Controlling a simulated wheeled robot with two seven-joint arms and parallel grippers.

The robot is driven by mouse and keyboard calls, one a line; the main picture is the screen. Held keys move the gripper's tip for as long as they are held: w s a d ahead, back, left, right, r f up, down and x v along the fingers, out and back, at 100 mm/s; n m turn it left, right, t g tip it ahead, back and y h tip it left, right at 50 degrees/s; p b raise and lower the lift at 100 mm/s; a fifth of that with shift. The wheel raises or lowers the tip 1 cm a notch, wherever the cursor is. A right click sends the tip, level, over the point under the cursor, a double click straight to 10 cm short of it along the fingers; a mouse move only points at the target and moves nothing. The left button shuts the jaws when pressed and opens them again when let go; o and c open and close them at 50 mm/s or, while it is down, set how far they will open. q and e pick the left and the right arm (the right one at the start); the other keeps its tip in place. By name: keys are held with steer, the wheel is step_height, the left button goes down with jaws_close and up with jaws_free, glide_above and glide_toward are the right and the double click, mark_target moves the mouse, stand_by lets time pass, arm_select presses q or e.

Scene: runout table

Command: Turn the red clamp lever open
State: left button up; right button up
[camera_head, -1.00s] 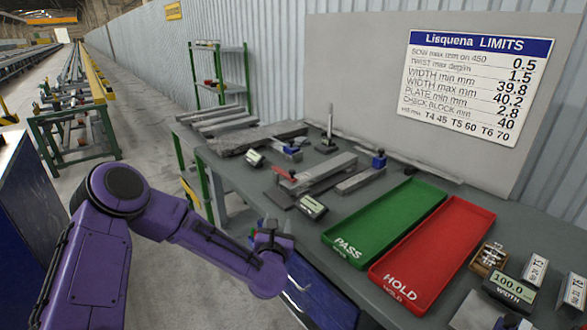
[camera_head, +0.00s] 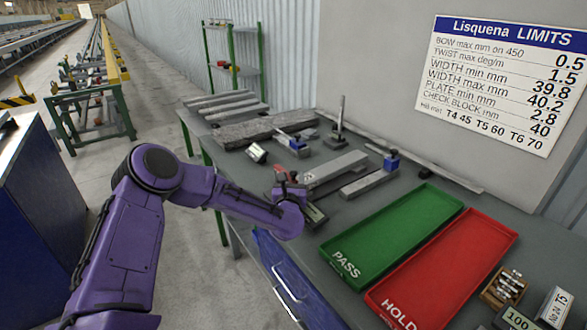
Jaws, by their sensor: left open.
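The red clamp lever (camera_head: 279,168) shows as a small red bit beside a grey metal bar (camera_head: 336,167) on the workbench. My left gripper (camera_head: 286,180) is open, at the lever's near side in the picture. The gripper covers most of the lever and the fixture under it, so I cannot tell whether they touch or how the lever is turned. My right gripper is not in view.
A green PASS tray (camera_head: 395,232) and a red HOLD tray (camera_head: 450,265) lie on the bench (camera_head: 480,205) to the right. A dark display box (camera_head: 314,215) is close to the gripper. Blue-based gauges (camera_head: 391,161) stand behind.

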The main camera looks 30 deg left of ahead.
mark_target(293, 176)
arm_select(q)
steer(key=x, duration=0.3)
steer(key=shift+w+f, duration=0.15)
steer(key=shift+w, duration=0.2)
jaws_close()
